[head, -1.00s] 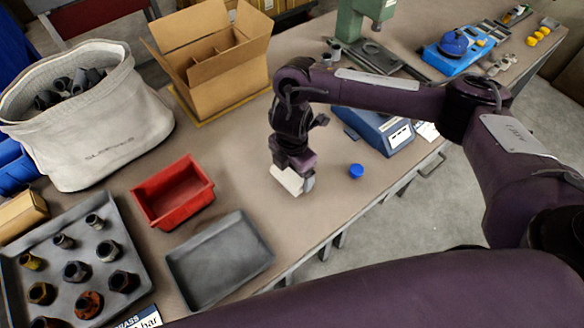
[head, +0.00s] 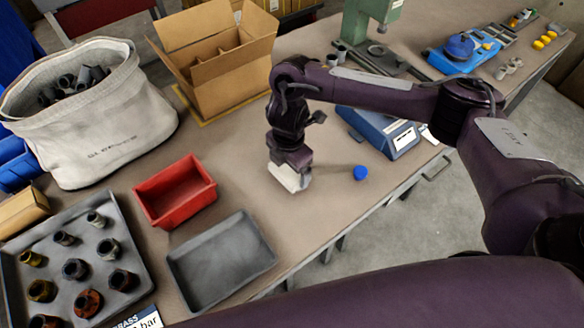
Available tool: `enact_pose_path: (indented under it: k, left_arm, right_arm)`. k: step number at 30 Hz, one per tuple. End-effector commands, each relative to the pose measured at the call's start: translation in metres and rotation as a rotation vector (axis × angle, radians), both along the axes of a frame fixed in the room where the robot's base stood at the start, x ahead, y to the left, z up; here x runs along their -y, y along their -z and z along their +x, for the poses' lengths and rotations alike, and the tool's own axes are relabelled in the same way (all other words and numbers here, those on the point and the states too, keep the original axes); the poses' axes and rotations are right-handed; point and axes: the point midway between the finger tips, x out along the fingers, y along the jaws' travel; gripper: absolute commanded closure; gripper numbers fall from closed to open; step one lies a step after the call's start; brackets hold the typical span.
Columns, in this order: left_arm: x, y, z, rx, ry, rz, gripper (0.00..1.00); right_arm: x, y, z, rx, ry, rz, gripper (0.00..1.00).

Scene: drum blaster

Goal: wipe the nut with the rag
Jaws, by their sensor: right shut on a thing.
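My right gripper (head: 290,172) hangs over the middle of the bench, pointing down. It is shut on a white cloth, the rag (head: 287,179), which is at or just above the bench top; I cannot tell if it touches. Several metal nuts or fittings, dark, brass and rust-coloured, stand in a grey tray (head: 137,237) at the lower left; one is a steel nut (head: 108,249). I cannot tell which one is the task's nut. No nut shows at the rag, though the gripper could hide one. My left gripper is not in view.
A red bin (head: 150,205) and an empty dark tray (head: 222,258) lie between the nuts and the rag. A small blue cap (head: 361,173) is right of the rag. A blue device (head: 385,132), cardboard box (head: 228,85) and fabric bucket (head: 120,120) stand behind.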

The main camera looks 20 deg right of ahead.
Motion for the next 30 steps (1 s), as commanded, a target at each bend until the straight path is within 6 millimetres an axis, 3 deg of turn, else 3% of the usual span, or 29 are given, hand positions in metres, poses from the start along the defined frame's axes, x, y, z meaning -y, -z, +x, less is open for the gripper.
enact_pose_path:
  k: [7,22,30]
  left_arm:
    - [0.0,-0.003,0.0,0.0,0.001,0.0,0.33]
    - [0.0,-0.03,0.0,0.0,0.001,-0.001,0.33]
    - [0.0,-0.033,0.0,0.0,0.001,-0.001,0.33]
  right_arm:
    - [0.001,-0.001,-0.002,-0.001,0.0,0.0,0.28]
    - [0.017,-0.002,-0.034,-0.002,0.0,-0.001,0.28]
    - [0.019,0.0,-0.04,0.0,0.0,0.0,0.28]
